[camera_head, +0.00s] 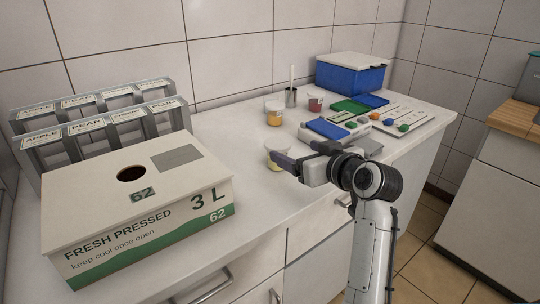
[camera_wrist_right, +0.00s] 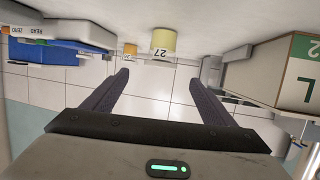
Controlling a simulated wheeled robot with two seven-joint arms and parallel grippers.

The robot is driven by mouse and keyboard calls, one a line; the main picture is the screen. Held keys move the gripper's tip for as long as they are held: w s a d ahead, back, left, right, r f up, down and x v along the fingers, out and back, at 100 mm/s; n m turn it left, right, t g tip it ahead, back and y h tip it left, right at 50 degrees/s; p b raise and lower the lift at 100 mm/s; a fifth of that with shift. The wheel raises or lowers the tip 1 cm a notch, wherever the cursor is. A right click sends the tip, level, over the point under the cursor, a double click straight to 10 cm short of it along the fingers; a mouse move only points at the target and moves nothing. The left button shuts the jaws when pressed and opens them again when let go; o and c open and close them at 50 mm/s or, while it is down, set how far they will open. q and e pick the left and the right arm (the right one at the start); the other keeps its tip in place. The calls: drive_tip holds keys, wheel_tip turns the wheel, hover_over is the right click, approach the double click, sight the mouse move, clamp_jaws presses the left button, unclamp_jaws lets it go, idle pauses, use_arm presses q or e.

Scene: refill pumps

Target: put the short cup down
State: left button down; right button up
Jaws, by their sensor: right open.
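A short cup with pale yellow contents (camera_head: 273,166) stands upright on the counter (camera_head: 245,199) beside the juice box. The right wrist view is upside down and shows this cup (camera_wrist_right: 163,41) with a label reading 27. My right gripper (camera_head: 284,162) is open, low over the counter, with its fingers pointing at the cup. In the right wrist view the cup is ahead of the gap between the fingertips (camera_wrist_right: 159,76), apart from both fingers. In the head view the fingers hide part of the cup's right side. My left gripper is not in view.
The juice box (camera_head: 95,220) fills the left front, with labelled racks (camera_head: 120,97) behind it. An orange cup (camera_head: 274,117), a red cup (camera_head: 316,103) and a metal holder (camera_head: 291,98) stand behind. A blue-topped device (camera_head: 328,128) and a blue bin (camera_head: 350,77) are right.

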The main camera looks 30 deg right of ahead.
sight(278, 143)
drive_tip(key=x, duration=0.8)
drive_tip(key=shift+w, duration=0.15)
drive_tip(key=c, duration=1.5)
drive_tip(key=shift+r, duration=0.15)
drive_tip(key=shift+c, duration=0.8)
